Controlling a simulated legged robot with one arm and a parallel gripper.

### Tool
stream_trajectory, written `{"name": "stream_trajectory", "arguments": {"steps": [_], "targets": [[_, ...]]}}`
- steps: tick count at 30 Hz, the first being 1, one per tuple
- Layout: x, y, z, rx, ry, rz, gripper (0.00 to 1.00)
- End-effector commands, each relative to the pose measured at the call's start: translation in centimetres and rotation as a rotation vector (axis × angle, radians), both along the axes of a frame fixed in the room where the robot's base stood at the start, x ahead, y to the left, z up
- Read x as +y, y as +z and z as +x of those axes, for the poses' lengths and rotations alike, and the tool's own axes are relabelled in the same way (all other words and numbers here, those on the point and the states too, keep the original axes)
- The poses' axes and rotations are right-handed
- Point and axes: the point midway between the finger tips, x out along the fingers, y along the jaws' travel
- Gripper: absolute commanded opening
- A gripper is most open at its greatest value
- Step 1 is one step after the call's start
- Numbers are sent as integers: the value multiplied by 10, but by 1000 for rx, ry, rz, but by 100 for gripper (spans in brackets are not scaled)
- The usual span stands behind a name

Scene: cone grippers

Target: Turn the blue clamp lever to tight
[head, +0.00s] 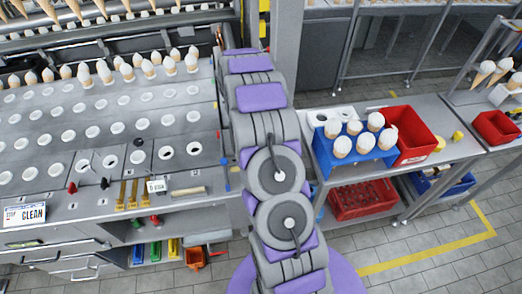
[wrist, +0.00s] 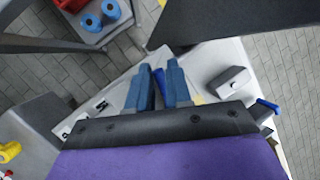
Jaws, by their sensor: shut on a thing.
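My gripper (wrist: 158,75) shows in the wrist view, its two blue-grey fingers pointing up the picture over a pale worktop. In the head view my arm runs down the middle, and neither the gripper nor the lever can be made out there.
A grey block (wrist: 230,82) and another blue piece (wrist: 266,105) are right of the fingers. Blue cylinders (wrist: 111,10) lie at the top left. In the head view, a blue cone rack (head: 352,160) and red bin (head: 412,145) stand right of my arm.

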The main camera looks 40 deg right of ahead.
Motion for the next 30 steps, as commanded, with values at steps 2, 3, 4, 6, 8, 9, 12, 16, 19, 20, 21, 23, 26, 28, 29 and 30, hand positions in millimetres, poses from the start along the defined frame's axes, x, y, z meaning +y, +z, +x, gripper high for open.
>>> {"name": "stream_trajectory", "arguments": {"steps": [2, 3, 4, 6, 8, 9, 12, 16, 19, 20, 21, 23, 26, 28, 29, 30], "targets": [[1, 1, 0, 0, 2, -3, 2], [3, 1, 0, 0, 1, -5, 0], [3, 1, 0, 0, 2, -6, 0], [4, 2, 0, -1, 2, -6, 0], [4, 2, 1, -1, 2, -6, 0], [4, 2, 1, -2, 2, -6, 0], [3, 1, 2, -3, 2, -4, 0], [3, 1, 2, -3, 4, -3, 0], [2, 3, 3, -2, 33, -4, 0], [1, 3, 3, -2, 52, -4, 0], [0, 4, 4, 0, 81, -3, 0], [-1, 4, 5, 2, 135, -1, 0], [-3, 4, 7, 1, 232, 1, 0], [-5, 4, 9, 2, 293, 0, 0], [-5, 3, 10, 0, 315, 0, 0], [-6, 3, 12, -2, 342, -1, 0]]}}
